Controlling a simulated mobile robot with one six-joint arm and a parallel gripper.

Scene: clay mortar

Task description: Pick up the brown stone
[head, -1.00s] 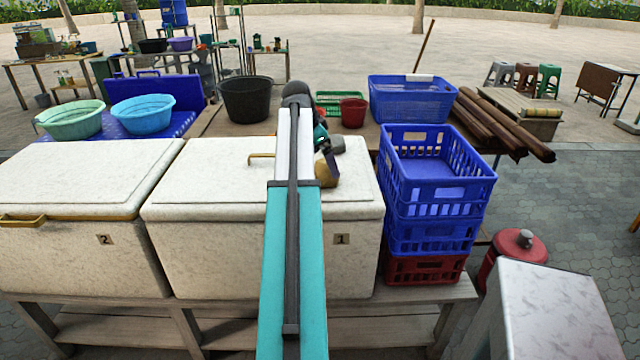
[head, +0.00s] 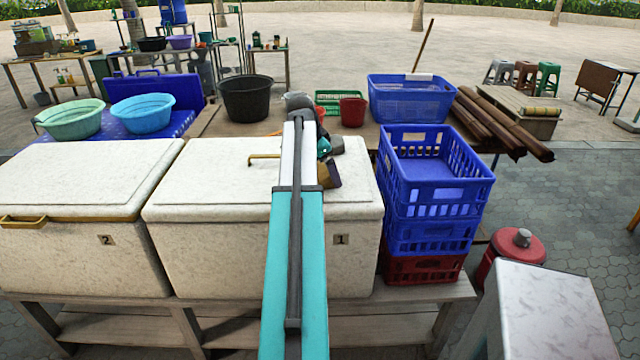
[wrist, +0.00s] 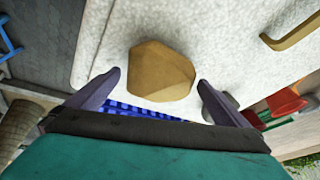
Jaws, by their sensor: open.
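The brown stone (wrist: 161,70) is a faceted tan-brown lump on the white speckled lid of the chest marked 1 (head: 230,185), and my wrist view looks down on it. In the head view the stone (head: 333,181) shows only partly, at the lid's right side behind my arm. My gripper (wrist: 159,80) is open and empty. Its two dark fingers stand apart on either side of the stone's near part in the wrist view. I cannot tell the remaining height between fingertips and lid.
Stacked blue crates (head: 434,185) stand close right of the chest. A brass handle (head: 264,156) rises from the lid. Behind are a black bucket (head: 246,100), a red pot (head: 353,112) and a blue basket (head: 411,100). A second white chest (head: 85,180) stands left.

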